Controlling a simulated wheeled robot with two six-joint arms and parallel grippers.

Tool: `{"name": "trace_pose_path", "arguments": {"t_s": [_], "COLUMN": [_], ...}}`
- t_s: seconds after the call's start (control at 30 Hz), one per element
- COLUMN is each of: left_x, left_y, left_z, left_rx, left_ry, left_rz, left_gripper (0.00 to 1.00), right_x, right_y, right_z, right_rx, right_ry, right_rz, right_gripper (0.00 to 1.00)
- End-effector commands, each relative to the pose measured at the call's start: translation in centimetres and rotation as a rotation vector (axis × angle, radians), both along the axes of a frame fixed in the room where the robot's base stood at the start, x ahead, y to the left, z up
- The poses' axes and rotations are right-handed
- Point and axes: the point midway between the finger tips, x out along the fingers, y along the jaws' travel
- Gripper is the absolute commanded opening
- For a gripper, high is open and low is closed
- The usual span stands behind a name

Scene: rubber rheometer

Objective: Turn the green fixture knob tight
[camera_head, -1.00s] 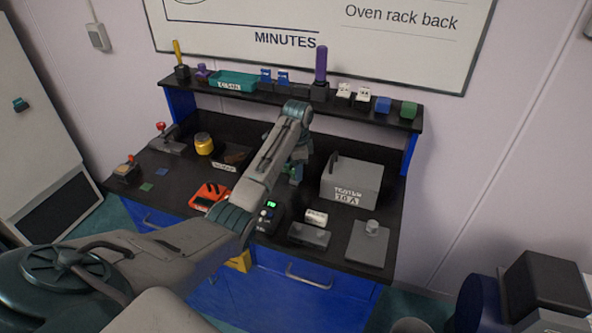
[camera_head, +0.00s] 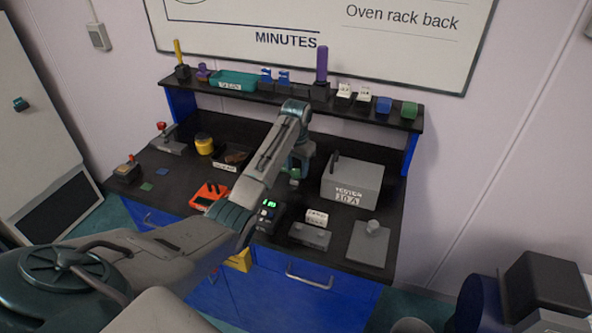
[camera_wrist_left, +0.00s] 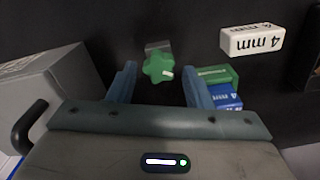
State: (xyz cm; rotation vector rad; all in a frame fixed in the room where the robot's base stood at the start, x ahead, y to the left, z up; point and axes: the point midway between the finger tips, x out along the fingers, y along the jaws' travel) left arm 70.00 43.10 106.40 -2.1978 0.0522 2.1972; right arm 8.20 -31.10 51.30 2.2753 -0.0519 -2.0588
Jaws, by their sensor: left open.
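The green fixture knob (camera_wrist_left: 158,67) is star-shaped and has a small white mark on its right side. In the left wrist view it stands beyond and between the two blue fingers of my left gripper (camera_wrist_left: 159,77). The fingers are spread apart, with a gap on both sides of the knob, so the gripper is open and empty. In the head view my left gripper (camera_head: 296,168) points down over the back middle of the bench, and my wrist largely hides the knob there. My right gripper is in neither view.
The grey tester box (camera_head: 352,182) stands close to the right of my gripper. In the left wrist view, a white 4 mm block (camera_wrist_left: 252,40), a green block (camera_wrist_left: 217,75) and a blue block (camera_wrist_left: 226,97) lie right of the knob. A shelf (camera_head: 220,92) runs behind.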

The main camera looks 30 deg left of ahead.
Motion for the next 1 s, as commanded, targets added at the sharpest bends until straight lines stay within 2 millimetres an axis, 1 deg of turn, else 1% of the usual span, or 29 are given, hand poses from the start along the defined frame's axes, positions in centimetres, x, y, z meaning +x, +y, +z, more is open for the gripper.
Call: {"name": "trace_pose_path", "arguments": {"t_s": [0.13, 0.33, 0.57, 0.83, 1.0], "left_x": [-0.02, -0.06, -0.1, -0.21, -0.24], "left_y": [0.07, 0.19, 0.24, 0.37, 0.39], "left_z": [0.0, -0.01, -0.01, -0.02, -0.02], "left_rx": [0.0, 0.0, 0.0, 0.0, 0.0], "left_ry": [0.0, 0.0, 0.0, 0.001, 0.001], "left_rz": [0.09, 0.323, 0.437, 0.731, 0.806], "left_gripper": [0.46, 0.46, 0.46, 0.46, 0.46], "right_x": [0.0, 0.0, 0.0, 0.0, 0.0], "right_y": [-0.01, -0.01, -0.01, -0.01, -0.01], "right_z": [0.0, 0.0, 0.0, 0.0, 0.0], "right_rx": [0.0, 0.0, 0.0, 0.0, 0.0], "right_ry": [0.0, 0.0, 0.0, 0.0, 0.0], "right_rz": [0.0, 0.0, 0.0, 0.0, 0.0], "right_gripper": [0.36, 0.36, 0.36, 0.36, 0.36]}}
